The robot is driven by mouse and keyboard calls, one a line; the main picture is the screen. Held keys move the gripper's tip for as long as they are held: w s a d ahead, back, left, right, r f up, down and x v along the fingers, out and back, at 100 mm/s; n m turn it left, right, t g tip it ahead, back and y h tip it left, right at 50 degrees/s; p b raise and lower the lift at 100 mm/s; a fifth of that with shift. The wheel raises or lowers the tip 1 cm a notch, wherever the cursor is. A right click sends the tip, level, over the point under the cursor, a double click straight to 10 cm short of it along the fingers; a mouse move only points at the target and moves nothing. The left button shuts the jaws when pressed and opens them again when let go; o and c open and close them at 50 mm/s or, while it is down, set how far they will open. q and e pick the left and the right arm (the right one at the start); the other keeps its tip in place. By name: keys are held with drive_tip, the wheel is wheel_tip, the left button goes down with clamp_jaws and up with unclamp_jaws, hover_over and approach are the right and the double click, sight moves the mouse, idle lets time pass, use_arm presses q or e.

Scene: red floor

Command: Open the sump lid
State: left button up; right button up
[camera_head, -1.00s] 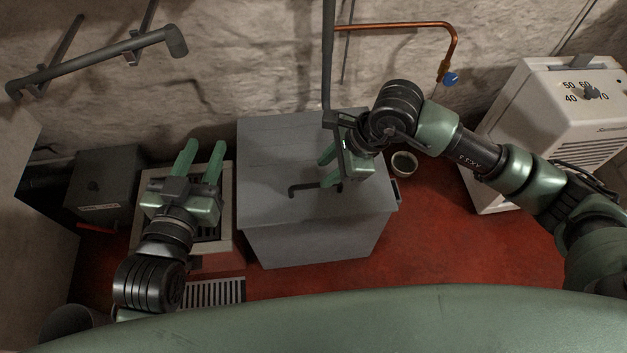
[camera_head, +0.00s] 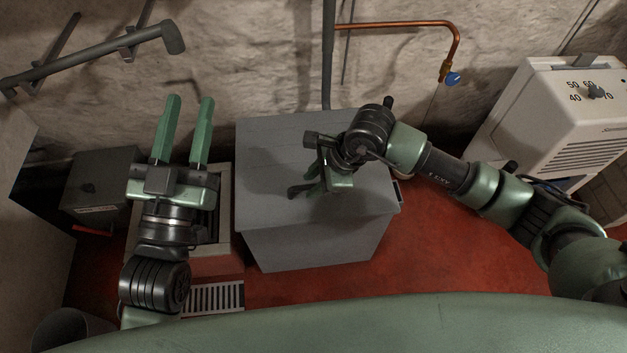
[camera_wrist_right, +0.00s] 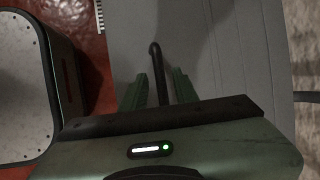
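The grey box with a flat lid (camera_head: 270,140), which looks like the sump, stands in the middle of the head view. The lid lies flat and looks closed. My right gripper (camera_head: 307,186) is over the lid at this handle. In the right wrist view its green fingers (camera_wrist_right: 157,85) are apart, with the handle between them. Contact cannot be told. My left gripper (camera_head: 190,98) is open and empty, left of the box, fingers pointing to the wall.
A copper pipe with a blue valve (camera_head: 452,79) runs along the wall behind. A white heater (camera_head: 530,120) stands at the right. A floor grate (camera_head: 215,297) and a dark grey box (camera_head: 95,180) are at the left. Red floor (camera_head: 420,255) is free right of the box.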

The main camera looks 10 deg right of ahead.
clamp_jaws()
idle(1.2)
